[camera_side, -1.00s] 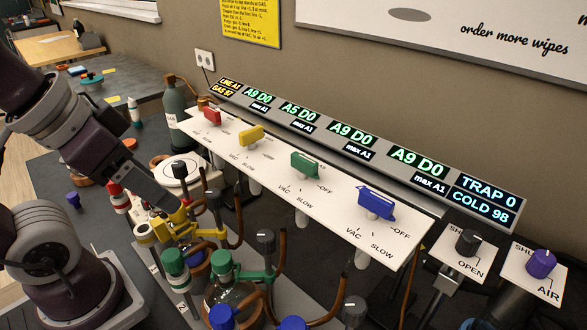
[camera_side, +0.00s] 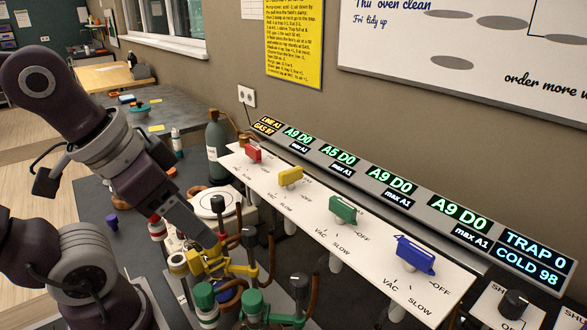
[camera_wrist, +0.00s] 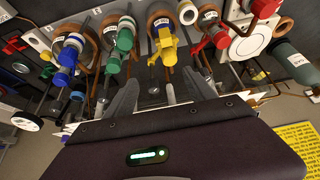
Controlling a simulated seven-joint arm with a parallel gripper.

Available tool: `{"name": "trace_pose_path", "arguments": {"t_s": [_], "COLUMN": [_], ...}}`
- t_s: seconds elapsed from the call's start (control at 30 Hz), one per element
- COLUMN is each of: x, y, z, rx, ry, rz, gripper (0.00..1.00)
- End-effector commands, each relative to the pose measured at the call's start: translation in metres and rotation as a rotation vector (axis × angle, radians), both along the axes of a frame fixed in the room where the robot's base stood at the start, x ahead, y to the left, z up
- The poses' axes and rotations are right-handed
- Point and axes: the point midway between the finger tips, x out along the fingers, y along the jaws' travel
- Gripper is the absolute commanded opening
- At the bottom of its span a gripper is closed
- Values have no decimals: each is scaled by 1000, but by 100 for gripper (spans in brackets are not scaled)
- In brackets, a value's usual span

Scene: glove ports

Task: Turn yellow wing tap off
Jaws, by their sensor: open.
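A yellow wing-shaped tap (camera_side: 207,264) sits low among the glassware in front of the white panel. In the wrist view the yellow wing tap (camera_wrist: 168,42) is at upper middle, just beyond my fingertips. My gripper (camera_side: 212,240) points down at it from above in the side view; whether they touch cannot be told. In the wrist view my gripper (camera_wrist: 160,88) has its two fingers spread with nothing between them. A separate yellow handle (camera_side: 290,176) stands on the white panel, second from the left, with VAC, SLOW and OFF-style markings; my gripper is apart from it.
The white panel (camera_side: 268,186) also carries red (camera_side: 253,153), green (camera_side: 342,209) and blue (camera_side: 415,255) handles. Green-topped taps (camera_side: 204,296) and brown tubes crowd the space beside the yellow tap. A grey-green bottle (camera_side: 219,143) stands behind. Display boxes line the panel's back edge.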

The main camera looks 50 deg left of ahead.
Motion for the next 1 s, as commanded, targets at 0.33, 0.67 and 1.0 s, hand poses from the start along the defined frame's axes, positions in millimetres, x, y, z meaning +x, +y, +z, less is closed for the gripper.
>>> {"name": "trace_pose_path", "arguments": {"t_s": [0.33, 0.67, 1.0], "x": [98, 183, 183], "y": [2, 6, 7], "z": [74, 85, 27], "rx": [12, 0, 0], "ry": [266, 493, 496], "rz": [2, 0, 1], "gripper": [34, 34, 34]}}
